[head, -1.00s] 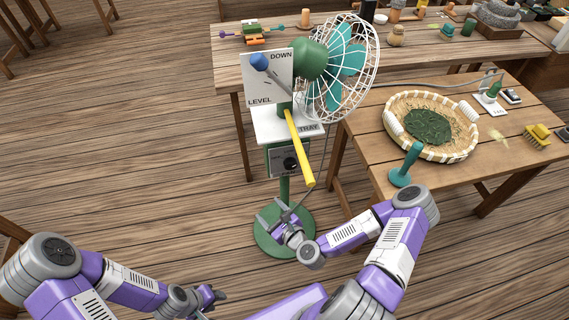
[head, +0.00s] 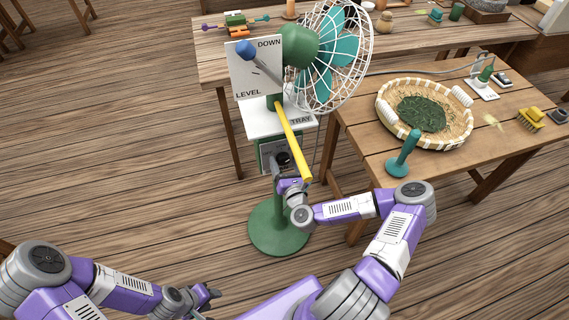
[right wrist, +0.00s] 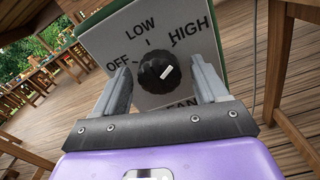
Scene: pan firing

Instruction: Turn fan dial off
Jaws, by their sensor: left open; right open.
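The green fan (head: 300,48) stands on a round green base (head: 278,228), with a control box below its white shelf. The black fan dial (right wrist: 158,72) is on the box's plate, marked OFF, LOW and HIGH. The dial's white mark points up and right, toward HIGH. The dial also shows small in the head view (head: 283,158). My right gripper (right wrist: 163,82) is open, with one finger on each side of the dial; contact cannot be told. My left gripper (head: 208,298) is open and empty at the bottom of the head view, far from the fan.
A yellow lever (head: 292,140) slopes down from the shelf, close above my right gripper. A wooden table (head: 372,140) at the right holds a woven basket (head: 381,115) of leaves and a teal stand (head: 403,155). Floor at the left is clear.

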